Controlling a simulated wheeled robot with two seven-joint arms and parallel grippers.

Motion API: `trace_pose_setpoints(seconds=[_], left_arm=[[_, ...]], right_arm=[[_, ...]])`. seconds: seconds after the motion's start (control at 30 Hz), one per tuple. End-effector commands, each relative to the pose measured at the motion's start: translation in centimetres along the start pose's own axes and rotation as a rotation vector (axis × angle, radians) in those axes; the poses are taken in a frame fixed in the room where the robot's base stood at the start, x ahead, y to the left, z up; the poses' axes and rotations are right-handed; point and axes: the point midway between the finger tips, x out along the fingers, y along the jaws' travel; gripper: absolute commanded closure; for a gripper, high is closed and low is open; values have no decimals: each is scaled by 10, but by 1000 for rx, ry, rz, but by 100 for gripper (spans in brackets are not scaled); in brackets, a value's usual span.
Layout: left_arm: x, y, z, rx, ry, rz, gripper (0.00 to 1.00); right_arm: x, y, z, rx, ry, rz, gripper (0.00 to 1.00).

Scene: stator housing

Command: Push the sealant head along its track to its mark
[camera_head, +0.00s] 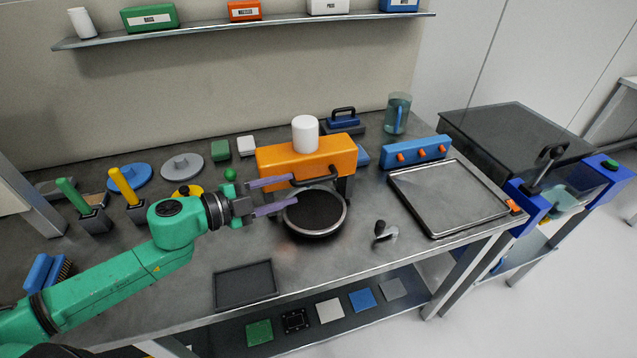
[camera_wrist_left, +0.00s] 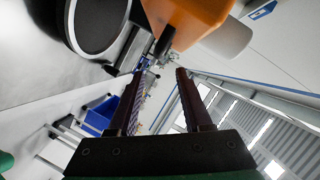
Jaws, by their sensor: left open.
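An orange block (camera_head: 330,155) with a white cylinder (camera_head: 305,134) on top stands at the middle of the bench; it looks like the sealant head. A dark round dish with a pale rim (camera_head: 314,210) sits in front of it. I cannot make out the track or the mark. My left gripper (camera_head: 293,191) is open and empty, its purple fingers pointing right, close to the block's front left and the dish. Whether it touches is unclear. In the left wrist view, the orange block (camera_wrist_left: 190,18) and the dish (camera_wrist_left: 95,25) show beyond the open fingers (camera_wrist_left: 159,78).
A metal tray (camera_head: 450,197) and a blue bar with orange knobs (camera_head: 416,151) lie to the right. A small grey-handled piece (camera_head: 383,232) stands right of the dish. A dark shallow tray (camera_head: 245,284) lies at the front edge. Green and yellow handles (camera_head: 123,184) stand left.

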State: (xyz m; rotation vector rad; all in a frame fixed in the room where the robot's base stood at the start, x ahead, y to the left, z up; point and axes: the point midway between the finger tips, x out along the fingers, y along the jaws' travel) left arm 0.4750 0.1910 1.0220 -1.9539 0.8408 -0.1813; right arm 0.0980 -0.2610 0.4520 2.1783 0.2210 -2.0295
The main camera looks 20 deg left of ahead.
Motion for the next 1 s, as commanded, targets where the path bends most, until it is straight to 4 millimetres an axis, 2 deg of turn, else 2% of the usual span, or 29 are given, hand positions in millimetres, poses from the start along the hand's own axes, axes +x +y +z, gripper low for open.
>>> trace_pose_setpoints(seconds=[0.07, 0.27, 0.63, 0.77, 0.97, 1.0], left_arm=[[10, -1, 1, 6, -3, -3, 50], [31, -4, 0, 1, -3, -6, 50], [85, -4, 0, -2, -4, -5, 50], [94, -1, 0, 1, -3, -1, 50], [94, 0, 1, 1, -3, 0, 50], [94, 0, 1, 1, -3, 0, 62]], right_arm=[[4, 1, -3, 0, 4, 1, 50], [-4, 4, -20, 0, 31, 5, 50], [-26, 4, -18, 0, 26, 4, 50], [-26, 4, -17, 0, 25, 4, 50], [-26, 3, -17, 0, 24, 4, 50], [-26, 3, -17, 0, 24, 4, 50]])
